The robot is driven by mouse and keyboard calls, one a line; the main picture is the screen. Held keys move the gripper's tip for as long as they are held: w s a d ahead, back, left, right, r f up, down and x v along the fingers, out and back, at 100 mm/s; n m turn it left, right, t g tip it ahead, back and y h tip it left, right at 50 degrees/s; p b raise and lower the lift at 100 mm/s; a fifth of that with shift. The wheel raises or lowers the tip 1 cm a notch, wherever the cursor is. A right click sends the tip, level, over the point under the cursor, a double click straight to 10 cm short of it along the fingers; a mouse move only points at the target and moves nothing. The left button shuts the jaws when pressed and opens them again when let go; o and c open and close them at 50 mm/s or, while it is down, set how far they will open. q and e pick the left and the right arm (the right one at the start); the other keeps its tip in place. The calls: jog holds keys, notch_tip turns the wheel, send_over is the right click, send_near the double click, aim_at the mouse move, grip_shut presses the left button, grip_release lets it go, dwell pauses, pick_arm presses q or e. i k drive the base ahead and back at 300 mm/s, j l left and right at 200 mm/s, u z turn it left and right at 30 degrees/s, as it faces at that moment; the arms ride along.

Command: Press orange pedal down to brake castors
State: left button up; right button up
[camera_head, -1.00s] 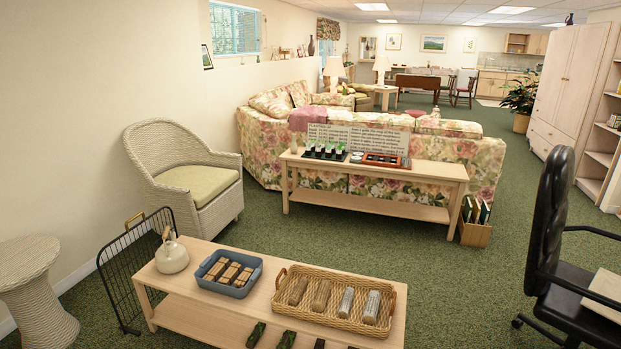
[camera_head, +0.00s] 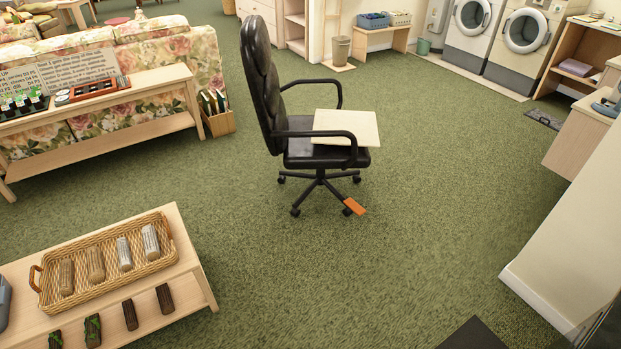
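The orange pedal (camera_head: 354,206) sticks out low at the front right of the black office chair's (camera_head: 262,85) castor base, just above the green carpet. It looks slightly tilted; I cannot tell from here whether it is up or pressed down. The chair faces right, and a pale flat board (camera_head: 346,128) lies across its seat and armrest area. Several castors (camera_head: 295,212) show under the star base. Neither of my grippers is in view.
A low wooden table (camera_head: 190,262) with a wicker basket (camera_head: 78,292) stands at lower left. A console table (camera_head: 150,83) and floral sofa are at upper left. A white wall (camera_head: 570,240) juts in at right. Open carpet (camera_head: 330,285) lies before the chair.

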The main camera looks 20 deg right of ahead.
aim_at(356, 208)
jog(key=i+z, duration=0.1)
jog(key=z, duration=0.8)
jog(key=i+l, duration=0.25)
jog(key=i, duration=0.3)
jog(key=i+l+u, duration=0.15)
jog(key=i, duration=0.45)
jog(key=i+l, duration=0.35)
jog(key=i, duration=0.2)
jog(key=i+l+u, duration=0.1)
jog(key=i+l, duration=0.2)
jog(key=i, duration=0.25)
jog(key=i+l+u, duration=0.1)
jog(key=i+l, duration=0.25)
jog(key=i, duration=0.2)
